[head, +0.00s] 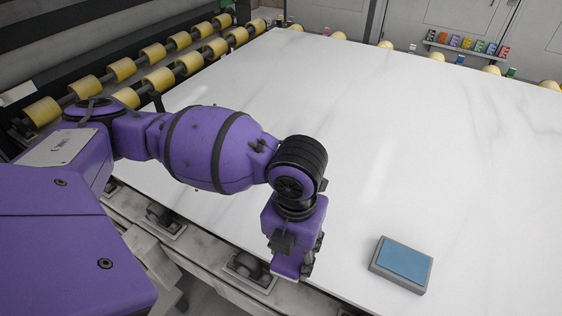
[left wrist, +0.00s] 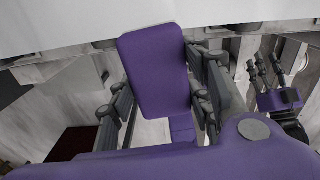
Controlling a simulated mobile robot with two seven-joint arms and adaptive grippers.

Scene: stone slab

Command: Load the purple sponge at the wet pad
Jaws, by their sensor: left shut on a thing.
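The purple sponge (left wrist: 155,70) is a block with rounded corners, held between the fingers of my left gripper (left wrist: 160,100) in the left wrist view. In the head view my left gripper (head: 292,262) points down at the slab's front edge, left of the wet pad; the sponge is hard to tell from the purple gripper there. The wet pad (head: 404,262) is a blue rectangle in a shallow grey tray on the slab. The sponge and pad are apart. What looks like my right gripper (left wrist: 277,80) shows at the right of the left wrist view, fingers apart and empty.
The white stone slab (head: 400,140) is broad and mostly clear around the pad. Yellow rollers (head: 155,53) line its back left. A small rack of coloured items (head: 466,43) is on the far wall. Machine framework runs below the front edge.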

